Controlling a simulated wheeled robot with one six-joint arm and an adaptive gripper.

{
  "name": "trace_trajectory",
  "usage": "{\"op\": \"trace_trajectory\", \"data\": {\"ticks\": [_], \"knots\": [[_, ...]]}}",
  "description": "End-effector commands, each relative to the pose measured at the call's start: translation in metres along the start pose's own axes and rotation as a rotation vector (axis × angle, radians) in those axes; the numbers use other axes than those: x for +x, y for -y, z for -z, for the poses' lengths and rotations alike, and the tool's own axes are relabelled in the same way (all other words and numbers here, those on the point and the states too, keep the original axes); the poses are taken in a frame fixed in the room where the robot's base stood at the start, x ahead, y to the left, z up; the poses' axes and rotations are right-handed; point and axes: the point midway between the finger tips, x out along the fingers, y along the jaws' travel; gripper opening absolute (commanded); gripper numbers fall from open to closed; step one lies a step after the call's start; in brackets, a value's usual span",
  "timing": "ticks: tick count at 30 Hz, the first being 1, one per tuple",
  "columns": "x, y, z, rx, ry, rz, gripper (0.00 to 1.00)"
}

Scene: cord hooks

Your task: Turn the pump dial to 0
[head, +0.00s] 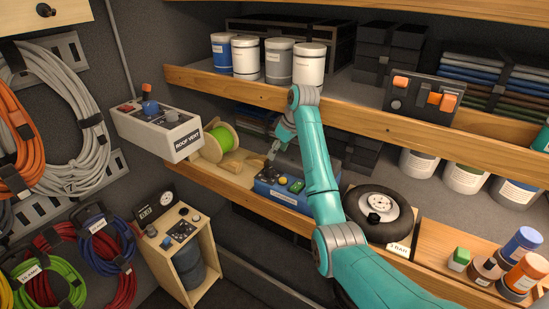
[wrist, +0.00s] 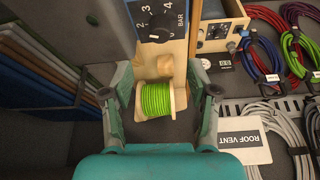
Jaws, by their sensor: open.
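In the wrist view a black dial knob (wrist: 156,33) sits at the top, with the numbers 2, 3 and 4 and the word BAR by it. Part of its face is cut off by the frame, and I cannot tell which number it points to. My gripper (head: 275,151) is open above the shelf near this box. In the wrist view my gripper (wrist: 161,76) has its fingers apart, with the dial beyond the fingertips.
A wooden spool of green cord (head: 221,139) stands beside the box. The ROOF VENT box (head: 165,130) is to the left. A tyre with a BAR tag (head: 352,204) lies to the right. A wooden cabinet with a gauge (head: 209,245) stands in front. Shelf edges run above and below.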

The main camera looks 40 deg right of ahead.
Motion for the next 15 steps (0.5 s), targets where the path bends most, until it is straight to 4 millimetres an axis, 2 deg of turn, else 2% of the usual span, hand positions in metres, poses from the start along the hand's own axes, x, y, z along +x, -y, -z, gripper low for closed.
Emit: {"op": "trace_trajectory", "data": {"ticks": [4, 15], "knots": [[-0.0074, -0.0001, 0.0, 0.0, -0.001, -0.001, 0.59], [-0.006, 0.0011, 0.0003, 0.015, 0.004, -0.006, 0.59]]}}
